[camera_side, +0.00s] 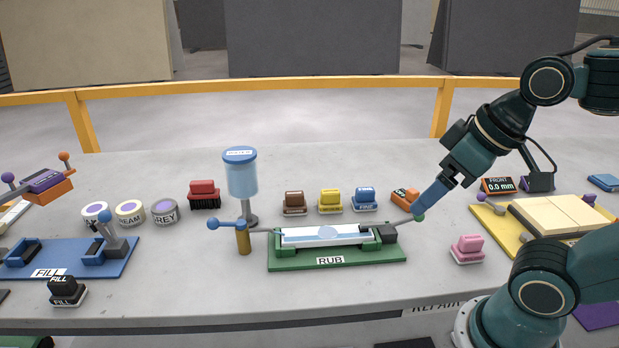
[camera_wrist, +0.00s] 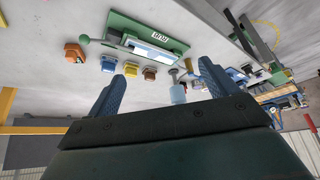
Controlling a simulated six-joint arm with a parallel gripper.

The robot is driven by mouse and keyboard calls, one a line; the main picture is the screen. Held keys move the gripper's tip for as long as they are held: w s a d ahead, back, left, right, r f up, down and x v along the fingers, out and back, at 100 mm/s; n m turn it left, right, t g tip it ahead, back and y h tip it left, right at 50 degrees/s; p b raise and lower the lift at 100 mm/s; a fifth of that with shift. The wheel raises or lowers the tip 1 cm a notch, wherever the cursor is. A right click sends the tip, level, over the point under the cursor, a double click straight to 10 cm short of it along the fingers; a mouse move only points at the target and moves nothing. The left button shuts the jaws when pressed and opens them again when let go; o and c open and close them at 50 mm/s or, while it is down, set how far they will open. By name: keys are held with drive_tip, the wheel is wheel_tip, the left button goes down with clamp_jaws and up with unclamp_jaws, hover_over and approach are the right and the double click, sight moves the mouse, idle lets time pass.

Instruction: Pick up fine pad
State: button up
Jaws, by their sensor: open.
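A brown pad (camera_side: 294,203), a yellow pad (camera_side: 330,201) and a blue pad (camera_side: 364,199) stand in a row behind the green RUB fixture (camera_side: 290,263). Their labels are too small to read, so I cannot tell which is the fine pad. The wrist view shows the blue pad (camera_wrist: 108,63), yellow pad (camera_wrist: 130,68) and brown pad (camera_wrist: 150,73) beyond my fingers. My gripper (camera_side: 424,211) is open and empty, right of the row. Its fingertips overlap the fixture's green knob in the side view; the wrist view shows the knob (camera_wrist: 84,39) apart from them.
An orange block (camera_side: 405,197) sits right of the row, a pink block (camera_side: 468,248) in front. A blue-topped bottle (camera_side: 241,175) stands behind the fixture's left end. A red brush (camera_side: 203,194) and several round tins are left. Bare slab lies behind the row.

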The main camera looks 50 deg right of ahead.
drive_tip(key=shift+w, duration=0.1)
drive_tip(key=m+g+h, duration=0.1)
drive_tip(key=m+g, duration=0.4)
drive_tip(key=m, duration=0.4)
hover_over(366, 189)
drive_tip(key=a, duration=0.1)
wheel_tip(366, 189, down, 12)
drive_tip(key=shift+s+r, duration=0.2)
drive_tip(key=shift+s, duration=0.25)
drive_tip(key=shift+f, duration=0.15)
drive_tip(key=shift+w+d+f, duration=0.1)
drive_tip(key=shift+f, duration=1.25)
drive_tip(key=shift+w+d+f, duration=0.1)
drive_tip(key=shift+w+f, duration=0.05)
drive_tip(key=shift+f, duration=1.25)
drive_tip(key=shift+w+d+f, duration=0.1)
drive_tip(key=shift+f, duration=1.25)
